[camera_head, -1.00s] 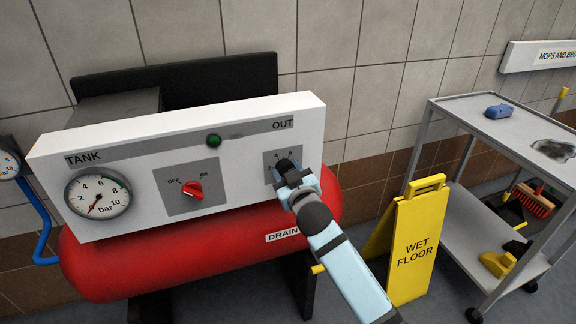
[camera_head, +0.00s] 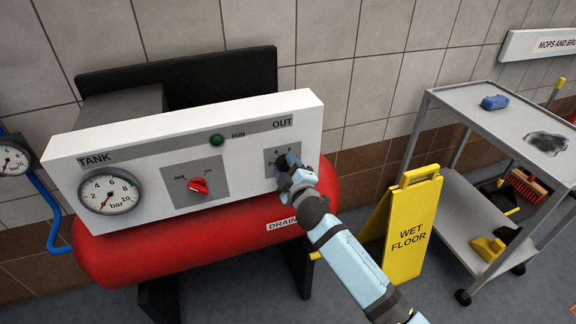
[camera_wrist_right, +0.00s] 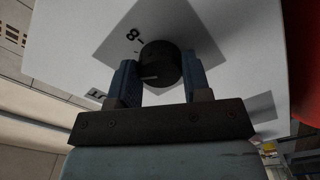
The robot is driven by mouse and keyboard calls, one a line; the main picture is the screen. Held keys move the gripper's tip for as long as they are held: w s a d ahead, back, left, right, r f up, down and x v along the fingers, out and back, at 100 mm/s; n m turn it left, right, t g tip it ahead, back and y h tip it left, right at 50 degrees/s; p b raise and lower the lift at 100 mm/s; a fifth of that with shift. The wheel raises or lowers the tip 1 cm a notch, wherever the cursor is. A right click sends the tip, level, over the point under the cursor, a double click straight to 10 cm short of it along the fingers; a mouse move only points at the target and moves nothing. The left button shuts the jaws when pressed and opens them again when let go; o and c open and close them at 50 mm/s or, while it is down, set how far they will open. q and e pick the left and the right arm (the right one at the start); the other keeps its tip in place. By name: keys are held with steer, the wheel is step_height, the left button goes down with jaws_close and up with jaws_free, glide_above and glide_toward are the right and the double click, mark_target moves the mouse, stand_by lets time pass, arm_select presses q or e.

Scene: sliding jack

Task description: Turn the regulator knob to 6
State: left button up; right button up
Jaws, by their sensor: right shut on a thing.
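The regulator knob (camera_wrist_right: 160,62) is a dark round knob with a pale pointer line, on a grey scale plate (camera_wrist_right: 120,42) where an 8 shows in the right wrist view. My right gripper (camera_wrist_right: 158,82) has its two blue-grey fingers on either side of the knob and is shut on it. In the head view my right gripper (camera_head: 285,168) reaches the right end of the white panel (camera_head: 240,165), under the word OUT, and hides most of the knob. The pointer's exact number cannot be read. My left gripper is not in view.
The panel also bears a tank gauge (camera_head: 110,191), a red switch (camera_head: 198,185) and a green lamp (camera_head: 217,140). The red tank (camera_head: 180,243) lies below. A yellow wet floor sign (camera_head: 408,230) and a grey cart (camera_head: 500,120) stand to the right.

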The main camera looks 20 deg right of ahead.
steer(key=shift+w+r, duration=0.1)
steer(key=shift+r, duration=0.05)
stand_by(0.3)
steer(key=o, duration=0.9)
steer(key=shift+s, duration=0.4)
steer(key=s, duration=1.3)
steer(key=shift+d, duration=0.25)
